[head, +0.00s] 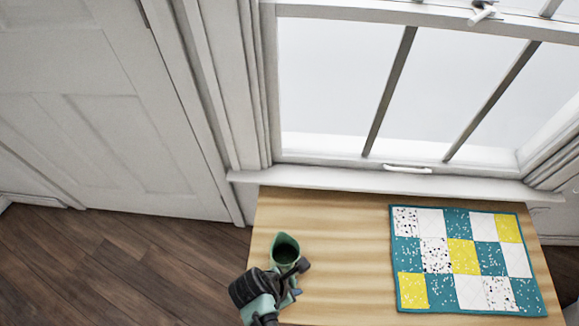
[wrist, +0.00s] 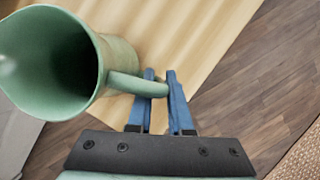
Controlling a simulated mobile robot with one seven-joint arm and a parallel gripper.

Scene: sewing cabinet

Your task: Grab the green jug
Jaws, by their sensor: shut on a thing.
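The green jug (head: 285,248) is at the left side of the wooden table in the head view, its dark open mouth facing up. In the wrist view the jug (wrist: 112,62) fills the upper left, with its handle pointing right. My gripper (wrist: 160,80) has its two blue fingers closed around the outer part of the handle. In the head view my gripper (head: 292,284) is at the near side of the jug and partly covers it. I cannot tell whether the jug's base touches the table.
The wooden table (head: 340,240) stands below a window with a white sill (head: 380,182). A patchwork quilt (head: 462,258) in teal, yellow and white lies on its right half. The tabletop between jug and quilt is clear. A white door (head: 110,110) is at left.

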